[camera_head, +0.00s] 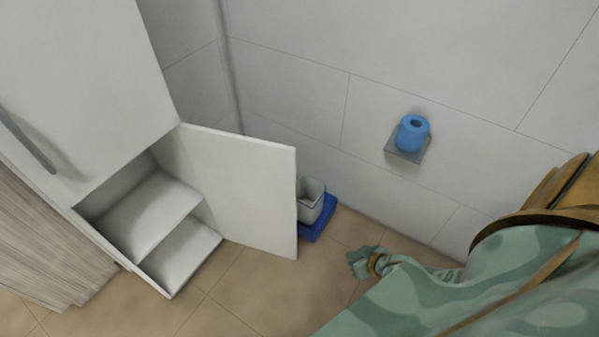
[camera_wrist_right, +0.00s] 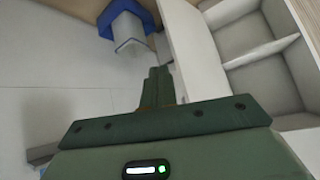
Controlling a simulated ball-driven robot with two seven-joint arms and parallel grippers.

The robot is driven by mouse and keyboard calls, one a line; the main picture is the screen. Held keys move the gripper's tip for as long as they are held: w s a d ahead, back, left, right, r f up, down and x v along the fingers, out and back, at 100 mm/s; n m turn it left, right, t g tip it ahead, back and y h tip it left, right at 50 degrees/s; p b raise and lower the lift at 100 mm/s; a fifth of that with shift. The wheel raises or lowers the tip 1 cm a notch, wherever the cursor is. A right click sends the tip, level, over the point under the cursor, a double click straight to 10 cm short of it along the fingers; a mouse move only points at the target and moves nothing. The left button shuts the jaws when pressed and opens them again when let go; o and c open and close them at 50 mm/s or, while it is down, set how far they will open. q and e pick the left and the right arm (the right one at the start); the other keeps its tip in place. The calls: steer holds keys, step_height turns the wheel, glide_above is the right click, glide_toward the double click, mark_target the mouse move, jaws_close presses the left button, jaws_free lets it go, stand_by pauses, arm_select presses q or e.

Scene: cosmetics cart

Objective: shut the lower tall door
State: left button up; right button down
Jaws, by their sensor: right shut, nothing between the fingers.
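The lower tall door (camera_head: 240,190) is a plain white panel. It stands wide open, swung out to the right from the white cabinet, and shows the shelved compartment (camera_head: 150,215). My right gripper (camera_head: 360,263) is green, shut and empty. In the head view it is to the right of the door's free edge, with floor visible between them. In the right wrist view the closed fingers (camera_wrist_right: 160,82) point forward just left of the door (camera_wrist_right: 195,50), on its outer side; I cannot tell whether they touch. The open shelves (camera_wrist_right: 265,75) show beyond. My left gripper is out of view.
The upper white door (camera_head: 85,80) with a grey handle is shut. A grey-white bin (camera_head: 311,200) on a blue base (camera_head: 321,220) stands behind the door near the wall. A blue roll (camera_head: 413,134) sits on a wall holder. Tiled floor (camera_head: 260,290) is clear in front.

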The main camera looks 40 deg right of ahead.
steer(key=w+d+r+m+t+y+b, duration=0.1)
steer(key=w+d+r+t+y+b, duration=0.15)
steer(key=w+b, duration=0.45)
steer(key=w+d+r+m+t+y+b, duration=0.1)
steer(key=w+d+r+m+y+b, duration=0.1)
steer(key=w+y+b, duration=0.4)
steer(key=w+d+r+m+t+y+b, duration=0.1)
steer(key=w+d+r+b, duration=0.1)
steer(key=w+b, duration=0.7)
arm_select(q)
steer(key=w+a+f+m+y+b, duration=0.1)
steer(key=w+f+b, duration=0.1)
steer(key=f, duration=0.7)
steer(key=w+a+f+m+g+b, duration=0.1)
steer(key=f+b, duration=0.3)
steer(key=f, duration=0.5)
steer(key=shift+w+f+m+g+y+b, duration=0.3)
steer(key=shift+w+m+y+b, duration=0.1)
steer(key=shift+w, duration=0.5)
arm_select(e)
steer(key=w+a+r+m+g+y, duration=0.2)
steer(key=w+a+r+y, duration=0.2)
steer(key=w+a, duration=0.3)
steer(key=shift+a+r+m, duration=0.3)
steer(key=shift+a+r, duration=0.1)
steer(key=shift+r, duration=0.15)
